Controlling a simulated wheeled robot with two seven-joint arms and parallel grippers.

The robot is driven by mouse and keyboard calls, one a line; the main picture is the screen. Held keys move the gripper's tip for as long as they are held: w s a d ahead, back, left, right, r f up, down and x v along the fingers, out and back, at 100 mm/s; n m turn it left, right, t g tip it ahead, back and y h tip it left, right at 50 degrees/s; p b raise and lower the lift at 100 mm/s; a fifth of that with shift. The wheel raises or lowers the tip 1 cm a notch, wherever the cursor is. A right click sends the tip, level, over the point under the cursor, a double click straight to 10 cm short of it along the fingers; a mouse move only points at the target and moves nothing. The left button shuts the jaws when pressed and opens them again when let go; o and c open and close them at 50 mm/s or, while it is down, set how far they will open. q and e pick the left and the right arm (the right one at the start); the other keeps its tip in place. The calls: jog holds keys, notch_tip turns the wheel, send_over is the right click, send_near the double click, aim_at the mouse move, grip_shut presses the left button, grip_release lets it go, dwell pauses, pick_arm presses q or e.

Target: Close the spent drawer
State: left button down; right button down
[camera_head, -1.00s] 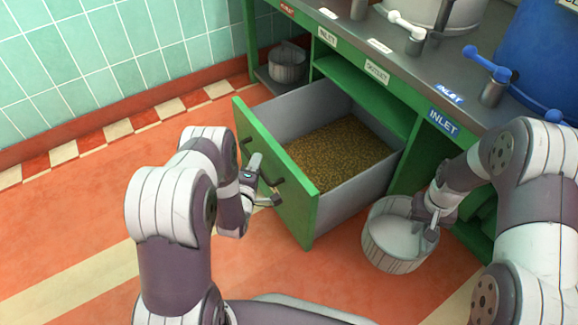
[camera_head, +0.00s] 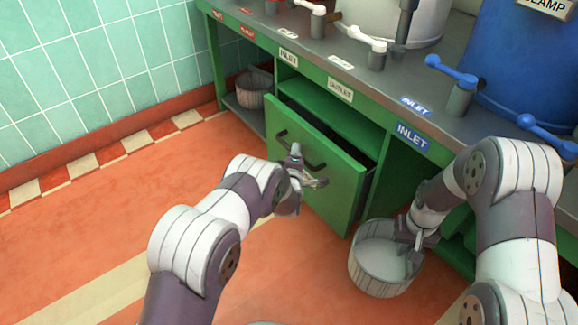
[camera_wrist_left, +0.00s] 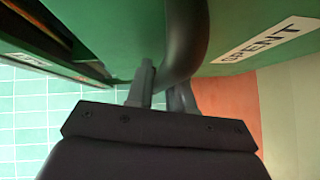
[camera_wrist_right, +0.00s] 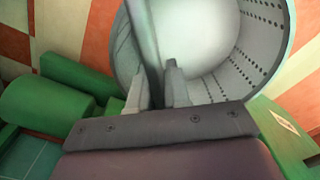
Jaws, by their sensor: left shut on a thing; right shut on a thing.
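My left gripper (camera_head: 308,175) is shut on the dark drawer handle (camera_wrist_left: 187,40). In the left wrist view, the SPENT label (camera_wrist_left: 268,40) is on the green front beside the handle. My right gripper (camera_head: 416,246) is shut on the handle bar (camera_wrist_right: 145,45) of a grey-white bucket (camera_head: 378,272), right of the drawer. The bucket's inside shows in the right wrist view (camera_wrist_right: 235,75).
The bench top (camera_head: 345,50) carries valves with white and blue levers and a blue tank (camera_head: 520,60). A small pot (camera_head: 252,90) sits on the lower shelf at left.

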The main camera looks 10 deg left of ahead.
aim_at(305, 147)
pick_arm(q)
jog(key=shift+w+d+f+b, duration=0.1)
jog(key=shift+w+d+b, duration=0.35)
jog(key=shift+w+d, duration=0.5)
pick_arm(e)
jog(key=shift+f, duration=0.65)
pick_arm(q)
jog(key=shift+w+r, duration=0.2)
jog(key=shift+d, duration=0.1)
jog(key=c, duration=1.1)
grip_release()
jog(key=shift+w, duration=0.15)
jog(key=s+p, duration=0.1)
jog(key=s+r+p, duration=0.1)
jog(key=s, duration=0.1)
jog(key=s+p, duration=0.2)
jog(key=shift+s+d+r, duration=0.1)
jog(key=shift+d+r, duration=0.15)
jog(key=shift+d, duration=0.05)
pick_arm(e)
notch_tip(305, 147, up, 4)
jog(key=shift+r, duration=0.1)
notch_tip(305, 147, up, 3)
jog(key=p, duration=0.3)
pick_arm(q)
jog(key=s, duration=0.6)
jog(key=shift+s+d, duration=0.25)
jog(key=shift+s, duration=0.15)
pick_arm(e)
jog(key=shift+f, duration=0.2)
